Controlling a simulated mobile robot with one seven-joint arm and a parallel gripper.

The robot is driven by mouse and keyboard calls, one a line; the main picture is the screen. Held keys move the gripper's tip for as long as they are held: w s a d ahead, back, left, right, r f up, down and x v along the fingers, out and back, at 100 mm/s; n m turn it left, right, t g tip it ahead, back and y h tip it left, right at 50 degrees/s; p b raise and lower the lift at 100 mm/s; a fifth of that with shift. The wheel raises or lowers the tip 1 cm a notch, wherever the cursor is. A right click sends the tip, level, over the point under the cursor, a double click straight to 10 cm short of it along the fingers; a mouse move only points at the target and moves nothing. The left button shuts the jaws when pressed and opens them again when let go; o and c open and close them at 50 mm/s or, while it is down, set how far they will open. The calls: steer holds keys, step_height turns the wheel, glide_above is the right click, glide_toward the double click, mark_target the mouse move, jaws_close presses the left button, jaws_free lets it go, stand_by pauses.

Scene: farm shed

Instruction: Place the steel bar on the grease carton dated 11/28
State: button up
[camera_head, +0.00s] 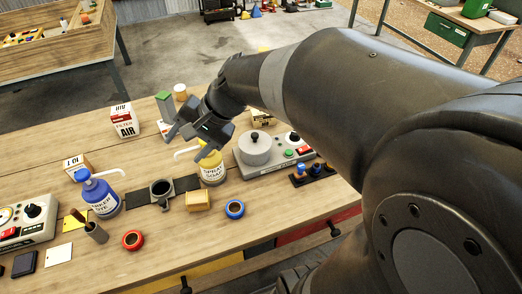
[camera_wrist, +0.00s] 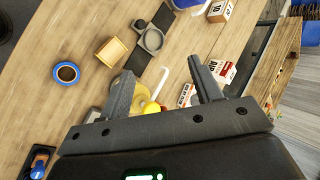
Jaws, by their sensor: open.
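My gripper (camera_head: 187,124) is open above the middle of the workbench, just above and left of the yellow spray bottle (camera_head: 211,165). In the wrist view the fingers (camera_wrist: 160,68) are apart with no object clearly held; the bottle's yellow top (camera_wrist: 151,108) shows below them. I cannot pick out the steel bar for certain; a short grey upright cylinder (camera_head: 96,232) stands at the front left. A white-and-red AIR carton (camera_head: 124,121) stands at the back, and a small carton (camera_head: 77,164) marked 10 at the left. I read no 11/28 date or grease label on any carton.
A machine with a round platform (camera_head: 256,151) stands right. Bare wood lies left of the AIR carton.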

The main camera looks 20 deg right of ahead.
steer(key=s+d+r+n+t+h, duration=0.2)
steer(key=s+d+n+h, duration=0.4)
steer(key=s+d, duration=0.5)
steer(key=shift+s+d+r+t+h, duration=0.4)
steer(key=shift+d+h, duration=0.3)
steer(key=shift+d, duration=0.35)
